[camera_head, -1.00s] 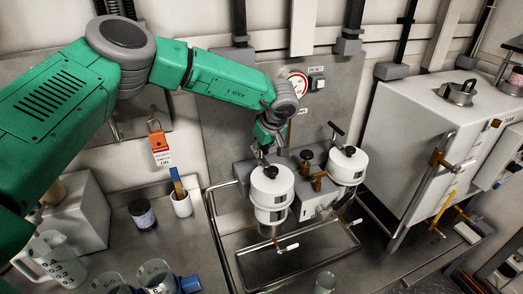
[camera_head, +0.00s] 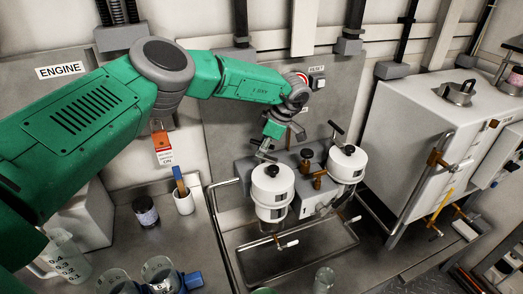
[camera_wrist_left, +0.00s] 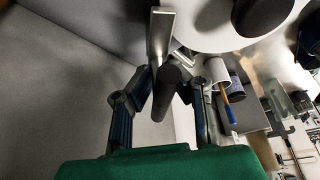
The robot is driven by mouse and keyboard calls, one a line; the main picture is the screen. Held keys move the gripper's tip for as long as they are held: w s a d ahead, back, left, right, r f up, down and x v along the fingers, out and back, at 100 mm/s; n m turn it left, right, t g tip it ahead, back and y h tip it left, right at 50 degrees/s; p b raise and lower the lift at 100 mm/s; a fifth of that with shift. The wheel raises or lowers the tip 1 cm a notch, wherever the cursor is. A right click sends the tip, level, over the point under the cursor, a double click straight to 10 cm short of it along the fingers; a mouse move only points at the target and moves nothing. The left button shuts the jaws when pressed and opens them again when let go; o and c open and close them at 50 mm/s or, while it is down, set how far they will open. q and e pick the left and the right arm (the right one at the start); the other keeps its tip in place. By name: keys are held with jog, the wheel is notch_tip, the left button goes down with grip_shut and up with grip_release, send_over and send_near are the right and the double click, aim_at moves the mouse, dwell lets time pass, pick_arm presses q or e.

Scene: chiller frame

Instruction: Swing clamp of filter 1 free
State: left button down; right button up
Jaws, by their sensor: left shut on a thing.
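Two white canister filters stand side by side in the head view, the left filter (camera_head: 272,192) and the right filter (camera_head: 346,164), each with a black knob on its lid. I take the left one to be filter 1. My left gripper (camera_head: 266,149) is just behind its lid. In the left wrist view my left gripper (camera_wrist_left: 160,92) is shut on the dark grip of the clamp (camera_wrist_left: 170,82), whose metal bar (camera_wrist_left: 161,30) runs up beside the white lid (camera_wrist_left: 215,32). In the head view the gripper mostly hides this clamp. My right gripper is not in view.
A metal drip tray (camera_head: 295,252) lies below the filters. A white box (camera_head: 410,125) stands to the right. A brush cup (camera_head: 184,201), a dark jar (camera_head: 145,212) and glass beakers (camera_head: 160,270) stand to the left. A grey wall panel is close behind the gripper.

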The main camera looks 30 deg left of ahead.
pick_arm(q)
jog(key=n, duration=0.1)
jog(key=n+g+b, duration=0.1)
jog(key=n, duration=0.1)
jog(key=n+h+b, duration=0.1)
jog(key=shift+w+r+n, duration=0.1)
jog(key=shift+w+n, duration=0.15)
jog(key=shift+n, duration=0.05)
jog(key=shift+r+n+g+h+b, duration=0.1)
jog(key=shift+n+g+h+b, duration=0.25)
jog(key=shift+n+b, duration=0.6)
jog(key=shift+n+g+h+b, duration=0.35)
jog(key=shift+n+b, duration=0.25)
jog(key=shift+n, duration=0.65)
jog(key=c, duration=1.8)
grip_release()
jog(key=shift+o, duration=1.3)
jog(key=shift+w, duration=0.1)
